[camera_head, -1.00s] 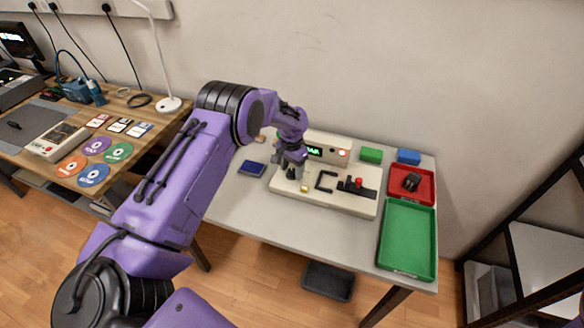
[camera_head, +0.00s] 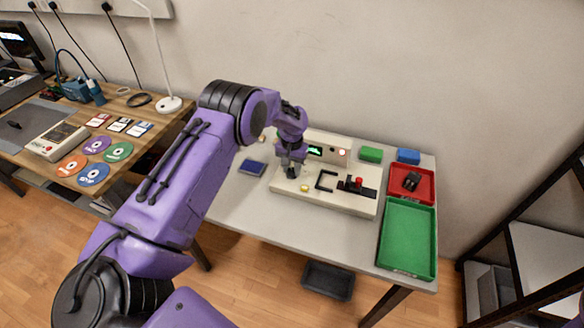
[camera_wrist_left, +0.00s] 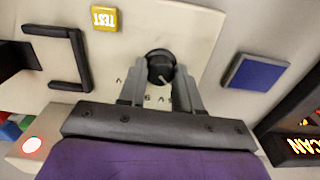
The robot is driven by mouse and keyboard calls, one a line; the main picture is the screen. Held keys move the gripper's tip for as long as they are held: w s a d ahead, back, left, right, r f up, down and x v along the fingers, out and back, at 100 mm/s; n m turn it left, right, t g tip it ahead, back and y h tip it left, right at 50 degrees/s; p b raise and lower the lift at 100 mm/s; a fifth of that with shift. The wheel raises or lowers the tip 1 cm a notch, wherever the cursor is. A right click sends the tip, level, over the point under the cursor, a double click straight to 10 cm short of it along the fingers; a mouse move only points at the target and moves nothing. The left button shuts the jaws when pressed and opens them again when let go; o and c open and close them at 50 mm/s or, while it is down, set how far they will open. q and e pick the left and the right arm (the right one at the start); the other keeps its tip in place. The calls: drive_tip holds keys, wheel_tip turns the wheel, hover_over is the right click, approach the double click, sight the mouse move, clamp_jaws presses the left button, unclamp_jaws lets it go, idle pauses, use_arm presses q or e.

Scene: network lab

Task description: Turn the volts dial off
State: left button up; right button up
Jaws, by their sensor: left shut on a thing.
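The volts dial (camera_wrist_left: 160,67) is a round black knob with a pale pointer line on the cream panel (camera_wrist_left: 200,30) of the test bench. My left gripper (camera_wrist_left: 159,66) is shut on the dial, one grey finger on each side of it. Parts of the printed marks around the dial are hidden by the fingers. In the head view my left gripper (camera_head: 291,169) points down at the left end of the bench panel (camera_head: 340,203) and hides the dial. My right gripper is not in view.
A yellow TEST button (camera_wrist_left: 104,18) and a black bracket handle (camera_wrist_left: 65,55) are near the dial. A blue square (camera_head: 252,167) lies left of the panel. A red tray (camera_head: 425,197) and a green tray (camera_head: 406,233) stand at right. A screen box (camera_head: 330,150) stands behind.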

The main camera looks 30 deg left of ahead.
sight(292, 170)
use_arm(q)
drive_tip(key=shift+n, duration=1.9)
drive_tip(key=o, duration=1)
drive_tip(key=shift+o, duration=0.2)
wheel_tip(292, 170, up, 10)
drive_tip(key=b, duration=0.2)
drive_tip(key=shift+r, duration=0.25)
